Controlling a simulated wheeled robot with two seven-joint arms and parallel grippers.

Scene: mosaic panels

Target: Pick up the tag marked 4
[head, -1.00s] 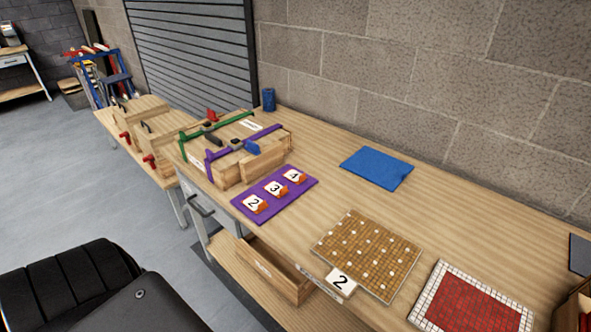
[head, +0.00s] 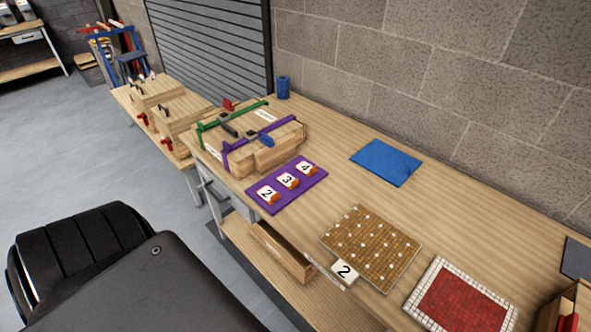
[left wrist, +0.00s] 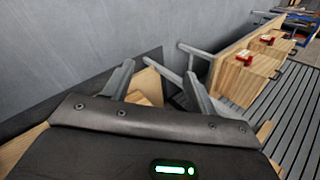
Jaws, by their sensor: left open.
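The tag marked 4 (head: 306,168) stands on the purple mat (head: 262,204) on the workbench in the head view, at the right end of a row. The tags marked 3 (head: 288,180) and 2 (head: 267,193) stand beside it to the left. Each has an orange part at its base. My left gripper (left wrist: 158,82) shows in the left wrist view with its two fingers apart and nothing between them. It is away from the tags, which are not in that view. My right gripper is in neither view.
A wooden box with green and purple clamps (head: 255,140) stands just behind the mat. Bare bench top lies between mat and blue pad.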

